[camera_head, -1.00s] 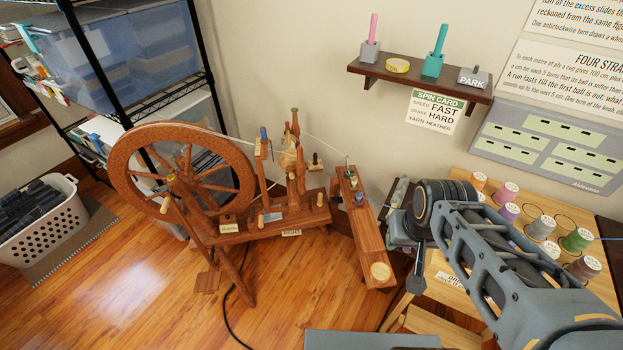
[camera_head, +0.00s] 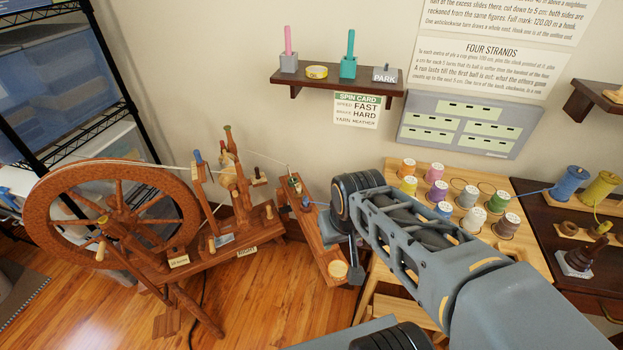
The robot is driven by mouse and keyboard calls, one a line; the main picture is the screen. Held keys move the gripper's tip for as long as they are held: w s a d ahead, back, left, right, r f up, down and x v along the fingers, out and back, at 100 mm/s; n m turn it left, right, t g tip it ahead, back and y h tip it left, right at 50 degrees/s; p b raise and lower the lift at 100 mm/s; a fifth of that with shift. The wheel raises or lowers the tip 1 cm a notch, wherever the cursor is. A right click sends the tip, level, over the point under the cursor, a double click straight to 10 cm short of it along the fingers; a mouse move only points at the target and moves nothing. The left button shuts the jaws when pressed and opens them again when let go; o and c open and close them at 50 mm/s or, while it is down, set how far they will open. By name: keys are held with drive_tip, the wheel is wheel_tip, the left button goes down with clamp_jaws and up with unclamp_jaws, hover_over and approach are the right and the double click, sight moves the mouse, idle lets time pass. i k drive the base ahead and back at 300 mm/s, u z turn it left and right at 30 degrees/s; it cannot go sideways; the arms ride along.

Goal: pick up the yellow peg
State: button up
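I cannot pick out a yellow peg with certainty. A pink peg (camera_head: 288,40) stands upright in a grey block on the wall shelf. A teal peg (camera_head: 350,44) stands upright in a teal block there. On the spinning wheel (camera_head: 118,222), a blue-tipped peg (camera_head: 197,158) and an olive-tipped post (camera_head: 228,137) stand up, and a small yellow spot (camera_head: 102,219) shows near the wheel's middle. My gripper (camera_head: 355,272) points down past the arm's dark wrist, beside the wooden bench's right end. Its fingers are small and partly hidden, so their opening is unclear.
The wall shelf (camera_head: 330,86) also holds a yellow ring (camera_head: 317,72) and a grey PARK block (camera_head: 385,75). Several thread spools stand on the light wooden table (camera_head: 400,262) behind my arm. A dark table (camera_head: 555,240) stands right. Bare floor (camera_head: 265,315) lies front centre.

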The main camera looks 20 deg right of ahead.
sight(605, 227)
drive_tip(key=z, duration=1.65)
drive_tip(key=k, duration=0.35)
drive_tip(key=z, duration=0.9)
drive_tip(key=i, duration=0.45)
drive_tip(key=u, duration=0.05)
